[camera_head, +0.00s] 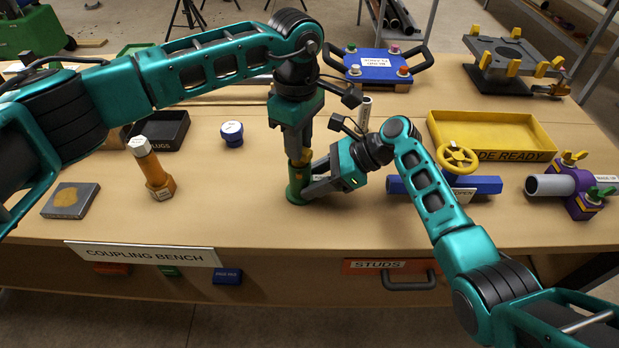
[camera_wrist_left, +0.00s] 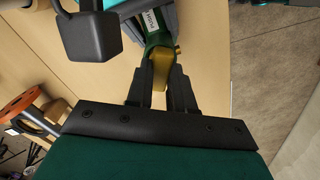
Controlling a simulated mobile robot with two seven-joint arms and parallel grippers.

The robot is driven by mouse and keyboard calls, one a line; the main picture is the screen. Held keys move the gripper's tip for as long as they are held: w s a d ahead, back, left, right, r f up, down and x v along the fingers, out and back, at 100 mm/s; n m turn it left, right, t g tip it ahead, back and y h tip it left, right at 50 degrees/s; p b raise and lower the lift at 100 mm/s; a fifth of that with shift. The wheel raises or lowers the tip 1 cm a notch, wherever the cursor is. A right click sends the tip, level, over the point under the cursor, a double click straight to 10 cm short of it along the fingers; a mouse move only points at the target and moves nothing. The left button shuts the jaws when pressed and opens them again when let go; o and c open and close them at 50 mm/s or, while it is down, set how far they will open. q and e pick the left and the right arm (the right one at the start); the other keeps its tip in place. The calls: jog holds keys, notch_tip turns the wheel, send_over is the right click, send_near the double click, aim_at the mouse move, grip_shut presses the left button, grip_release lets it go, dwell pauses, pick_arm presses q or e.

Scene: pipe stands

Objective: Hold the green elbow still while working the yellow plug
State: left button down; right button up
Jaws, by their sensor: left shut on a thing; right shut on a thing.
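The green elbow (camera_head: 297,192) stands upright near the middle of the bench, and part of it also shows in the left wrist view (camera_wrist_left: 153,42). The yellow plug (camera_head: 299,157) is at its upper end, mostly hidden by my grippers; in the left wrist view the plug (camera_wrist_left: 160,74) sits between the fingers. My left gripper (camera_head: 298,152) points down from above and is shut on the plug. My right gripper (camera_head: 306,182) comes in from the right, below the left one, and is shut on the elbow. The join between plug and elbow is partly covered.
A blue valve with a yellow handwheel (camera_head: 457,157) is close on the right, before a yellow tray (camera_head: 492,133). Bench room is clear in front of the elbow.

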pick_arm(q)
jog(key=shift+r, duration=0.75)
jog(key=shift+r, duration=2.4)
pick_arm(e)
jog(key=o, duration=1.2)
jog(key=shift+o, duration=0.2)
jog(key=v, duration=1.2)
pick_arm(q)
jog(key=shift+f, duration=0.1)
pick_arm(e)
jog(key=shift+s, duration=0.1)
